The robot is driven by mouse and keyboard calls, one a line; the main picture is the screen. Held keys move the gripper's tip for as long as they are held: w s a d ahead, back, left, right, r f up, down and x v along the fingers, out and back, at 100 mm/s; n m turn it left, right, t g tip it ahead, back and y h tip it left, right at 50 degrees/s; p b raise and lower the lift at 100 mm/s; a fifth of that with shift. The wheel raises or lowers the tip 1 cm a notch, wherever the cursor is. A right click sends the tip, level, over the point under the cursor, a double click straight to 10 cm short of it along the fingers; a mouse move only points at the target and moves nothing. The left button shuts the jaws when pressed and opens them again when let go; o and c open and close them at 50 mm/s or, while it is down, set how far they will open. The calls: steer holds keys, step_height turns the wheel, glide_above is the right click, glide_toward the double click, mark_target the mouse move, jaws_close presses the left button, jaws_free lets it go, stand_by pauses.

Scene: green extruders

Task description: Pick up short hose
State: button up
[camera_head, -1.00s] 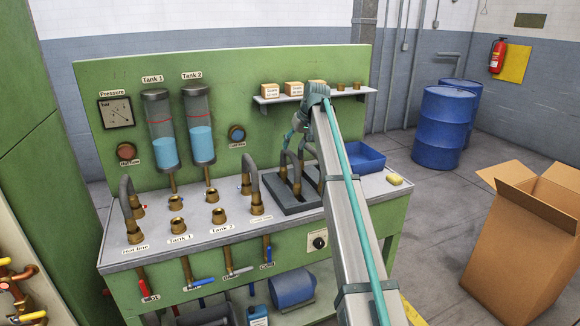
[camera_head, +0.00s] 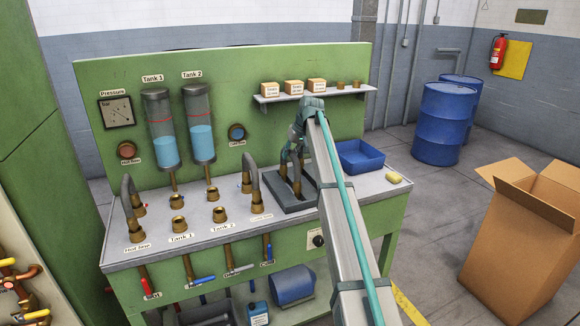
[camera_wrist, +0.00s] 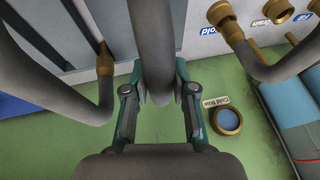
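Grey curved hoses (camera_head: 299,166) with brass ends stand upright in a dark grey stand on the bench. My gripper (camera_head: 291,152) is at the tops of these hoses, partly hidden by my own arm. In the wrist view, a grey hose (camera_wrist: 154,40) runs between the two fingers of my gripper (camera_wrist: 159,72). The hose nearly fills the space between the fingertips. I cannot tell whether both fingers touch it. Another grey hose (camera_wrist: 50,95) with a brass end curves at the left, outside the fingers. I cannot tell the hoses' lengths apart here.
The dark stand (camera_head: 296,205) sits on the bench top (camera_head: 232,228). A blue bin (camera_head: 360,157) and a yellow sponge (camera_head: 393,178) are to its right. Arched pipes (camera_head: 253,185) stand to its left. A shelf (camera_head: 340,93) with small boxes is on the panel behind.

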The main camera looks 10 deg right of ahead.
jaws_close()
steer(key=shift+r, duration=0.15)
